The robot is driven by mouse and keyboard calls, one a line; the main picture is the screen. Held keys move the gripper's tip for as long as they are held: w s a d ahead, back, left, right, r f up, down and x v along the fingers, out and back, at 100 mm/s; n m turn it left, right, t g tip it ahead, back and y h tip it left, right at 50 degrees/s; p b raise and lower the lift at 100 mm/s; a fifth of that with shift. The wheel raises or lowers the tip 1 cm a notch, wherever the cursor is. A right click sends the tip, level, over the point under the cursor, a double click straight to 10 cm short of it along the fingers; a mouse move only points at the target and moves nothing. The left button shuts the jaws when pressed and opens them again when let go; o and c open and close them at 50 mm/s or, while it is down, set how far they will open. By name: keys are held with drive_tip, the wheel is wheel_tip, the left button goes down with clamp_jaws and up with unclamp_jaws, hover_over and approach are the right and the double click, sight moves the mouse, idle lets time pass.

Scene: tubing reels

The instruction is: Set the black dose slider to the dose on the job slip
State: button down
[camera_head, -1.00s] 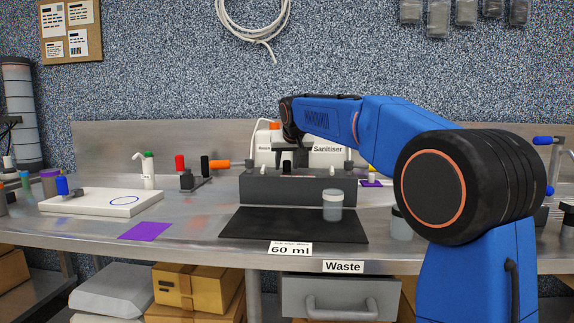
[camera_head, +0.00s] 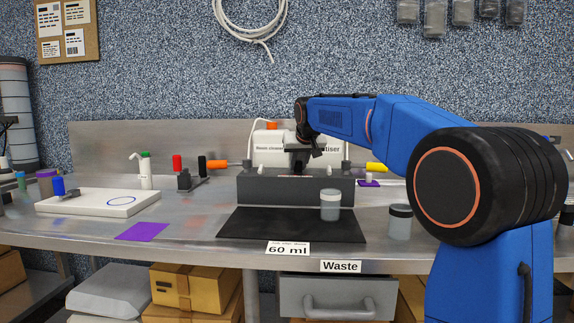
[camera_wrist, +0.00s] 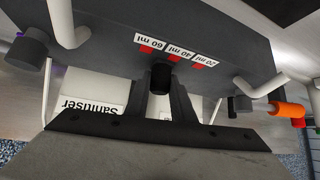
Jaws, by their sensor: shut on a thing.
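The job slip (camera_head: 288,249) at the bench's front edge reads "60 ml". The dark grey dosing block (camera_head: 255,188) stands behind the black mat. In the wrist view the black dose slider (camera_wrist: 161,80) sits between the two fingers of my gripper (camera_wrist: 165,90), which is shut on it. The red-marked labels 60 ml (camera_wrist: 151,41), 40 ml (camera_wrist: 181,51) and 20 ml (camera_wrist: 204,60) run left to right there. The slider appears nearest the 40 ml mark, a little toward 60 ml; its exact setting is hard to judge at this angle. The gripper hides the slider in the head view.
White containers (camera_head: 270,148), one labelled Sanitiser, stand behind the block. Pale nozzles (camera_wrist: 270,85) flank the labels.

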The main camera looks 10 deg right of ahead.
drive_tip(key=shift+s+d, duration=0.3)
drive_tip(key=shift+d, duration=0.55)
drive_tip(key=shift+s+d, duration=0.25)
drive_tip(key=shift+d, duration=0.6)
drive_tip(key=c, duration=1.5)
unclamp_jaws()
drive_tip(key=shift+d, duration=0.15)
drive_tip(key=v, duration=1.7)
drive_tip(key=shift+s+r, duration=0.15)
drive_tip(key=shift+s, duration=0.1)
